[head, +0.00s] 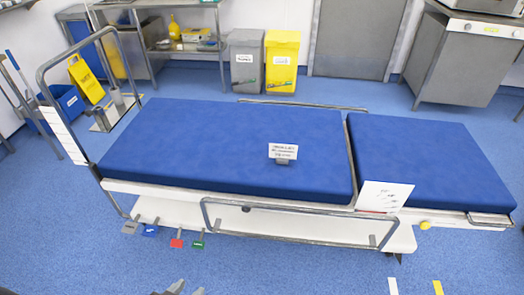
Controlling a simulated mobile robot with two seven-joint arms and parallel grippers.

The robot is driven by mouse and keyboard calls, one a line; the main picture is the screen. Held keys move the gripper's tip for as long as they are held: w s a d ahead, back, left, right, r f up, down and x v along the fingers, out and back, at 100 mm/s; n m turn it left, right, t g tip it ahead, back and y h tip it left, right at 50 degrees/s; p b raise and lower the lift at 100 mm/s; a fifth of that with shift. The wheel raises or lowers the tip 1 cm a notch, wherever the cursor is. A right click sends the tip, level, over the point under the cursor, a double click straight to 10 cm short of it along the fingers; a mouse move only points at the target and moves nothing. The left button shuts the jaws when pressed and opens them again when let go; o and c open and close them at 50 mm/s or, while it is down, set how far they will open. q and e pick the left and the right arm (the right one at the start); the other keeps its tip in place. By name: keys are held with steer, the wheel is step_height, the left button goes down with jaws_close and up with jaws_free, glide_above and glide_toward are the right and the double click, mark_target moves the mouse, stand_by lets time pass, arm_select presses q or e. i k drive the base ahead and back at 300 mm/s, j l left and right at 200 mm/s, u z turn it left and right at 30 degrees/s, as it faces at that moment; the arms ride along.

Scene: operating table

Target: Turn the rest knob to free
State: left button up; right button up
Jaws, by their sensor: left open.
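The operating table with blue pads (230,135) stands across the middle of the head view. A small yellow knob (425,225) sits on its near side, under the head-end section at the right. A white label card (385,196) with small print stands just left of the knob and above it. The knob's setting cannot be read. My left gripper (187,289) shows only its fingertips at the bottom edge, left of centre. It is open, empty and far from the knob. My right gripper is not in view.
A metal side rail (290,237) runs along the table's near side, left of the knob. Coloured pedals, including a red one (177,243), stick out at the lower left. A small sign (283,152) stands on the pad. The near blue floor is clear, with white and yellow marks (437,287).

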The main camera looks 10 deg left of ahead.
mark_target(424, 225)
steer(key=z, duration=1.25)
steer(key=i+l+u, duration=0.1)
steer(key=l+u, duration=0.15)
steer(key=u, duration=0.2)
steer(key=i+l+u, duration=0.1)
steer(key=l+u, duration=0.15)
steer(key=u, duration=0.15)
steer(key=l+u, duration=0.15)
steer(key=l, duration=0.2)
steer(key=i+l+u, duration=0.15)
steer(key=l, duration=0.25)
steer(key=l+u, duration=0.25)
steer(key=l, duration=2.05)
